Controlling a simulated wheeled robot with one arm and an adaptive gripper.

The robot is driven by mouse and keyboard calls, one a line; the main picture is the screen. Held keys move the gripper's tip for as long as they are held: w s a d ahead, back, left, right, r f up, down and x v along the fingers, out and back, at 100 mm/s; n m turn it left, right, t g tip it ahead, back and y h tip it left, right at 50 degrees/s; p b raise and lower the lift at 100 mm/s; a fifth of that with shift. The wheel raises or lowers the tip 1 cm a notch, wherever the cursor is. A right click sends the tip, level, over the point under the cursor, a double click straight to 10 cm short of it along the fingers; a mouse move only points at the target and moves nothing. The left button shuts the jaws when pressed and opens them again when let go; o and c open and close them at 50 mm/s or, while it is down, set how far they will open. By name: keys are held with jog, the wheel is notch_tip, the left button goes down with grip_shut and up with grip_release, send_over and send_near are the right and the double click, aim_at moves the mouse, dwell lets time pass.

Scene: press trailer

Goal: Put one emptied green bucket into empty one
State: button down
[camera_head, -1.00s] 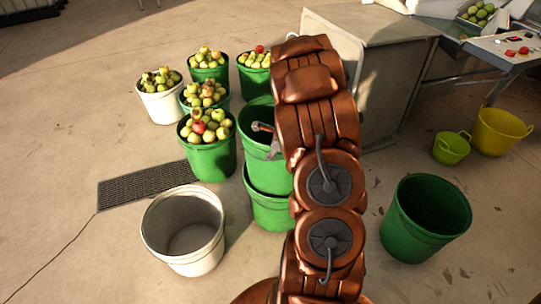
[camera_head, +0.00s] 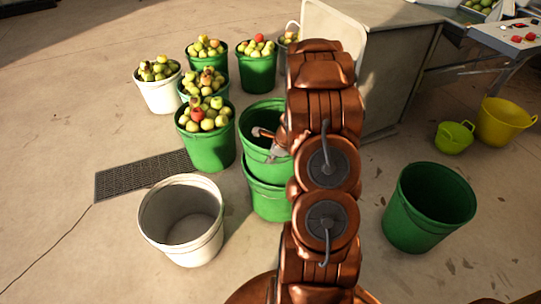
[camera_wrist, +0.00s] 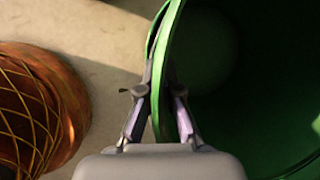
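An empty green bucket (camera_head: 258,158), the upper one, stands upright with its lower part inside the rim of a second green bucket (camera_head: 268,203) on the floor. How deep it sits inside is partly hidden by my arm. My gripper (camera_wrist: 158,88) straddles the upper bucket's rim, one finger on each side of the wall. Its fingers are closed on that wall in the wrist view, where the bucket's dark green inside (camera_wrist: 235,95) fills the right. In the head view, my gripper (camera_head: 268,138) shows over the bucket's mouth, partly behind my arm.
A separate empty green bucket (camera_head: 428,210) stands at the right, and an empty white bucket (camera_head: 182,225) at the lower left. Several apple-filled buckets (camera_head: 208,148) stand behind to the left. Yellow tubs (camera_head: 503,122) and a grey cabinet (camera_head: 395,70) are at the back right.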

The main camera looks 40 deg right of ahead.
notch_tip(320, 180, down, 8)
jog(key=b, duration=0.3)
jog(key=shift+f, duration=0.2)
dwell(0.4)
jog(key=c, duration=1.2)
grip_release()
jog(key=shift+c, duration=0.2)
jog(key=v, duration=1.2)
